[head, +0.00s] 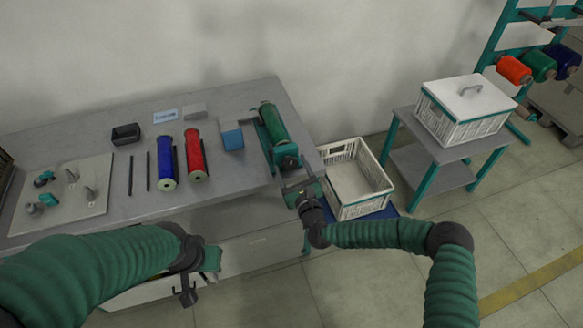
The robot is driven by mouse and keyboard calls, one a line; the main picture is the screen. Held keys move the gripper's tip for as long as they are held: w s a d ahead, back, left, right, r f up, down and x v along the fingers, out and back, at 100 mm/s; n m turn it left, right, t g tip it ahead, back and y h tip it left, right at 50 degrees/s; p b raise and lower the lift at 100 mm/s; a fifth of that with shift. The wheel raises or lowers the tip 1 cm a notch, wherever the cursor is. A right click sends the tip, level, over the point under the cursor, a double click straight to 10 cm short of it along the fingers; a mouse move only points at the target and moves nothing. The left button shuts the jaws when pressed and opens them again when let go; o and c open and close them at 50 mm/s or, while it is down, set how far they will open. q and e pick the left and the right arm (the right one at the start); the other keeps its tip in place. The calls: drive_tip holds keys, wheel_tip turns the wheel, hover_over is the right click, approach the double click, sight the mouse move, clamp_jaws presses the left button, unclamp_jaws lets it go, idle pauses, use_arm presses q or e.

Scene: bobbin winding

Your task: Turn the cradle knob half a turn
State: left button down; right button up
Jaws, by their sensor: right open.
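On the workbench (110,220) lie a blue bobbin (166,165), a red bobbin (195,158), two dark rods, a blue block (232,139) and a black tray (126,133). A white crate (352,180) stands right of the bench. A lidded crate (465,105) sits on a side table.

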drive_tip(key=c, duration=1.4)
drive_tip(key=shift+o, duration=0.2)
